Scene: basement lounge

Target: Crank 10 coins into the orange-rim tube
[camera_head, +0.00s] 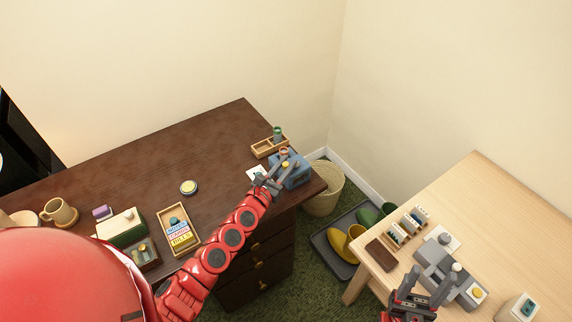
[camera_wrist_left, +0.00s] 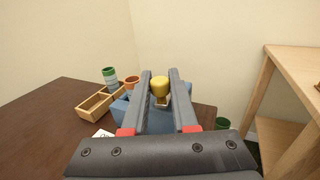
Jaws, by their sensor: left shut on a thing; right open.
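A blue coin device (camera_head: 293,175) stands near the right corner of the dark desk; it also shows in the wrist view (camera_wrist_left: 124,112). The orange-rim tube (camera_wrist_left: 132,82) stands at it, behind my left gripper; its top shows in the head view (camera_head: 284,150). My left gripper (camera_head: 277,169) reaches over the device, shut on the yellow crank knob (camera_wrist_left: 160,87), which sits between the fingers. Coins and the tube's inside cannot be made out. My right gripper (camera_head: 410,296) is open, low beside the grey device (camera_head: 440,262) on the light table.
A wooden tray (camera_head: 262,151) holding a green tube (camera_head: 277,133) stands behind the device. A white card (camera_head: 256,172) lies left of it. A wicker basket (camera_head: 324,192) and a boot tray (camera_head: 333,262) fill the floor gap. The desk's middle is mostly clear.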

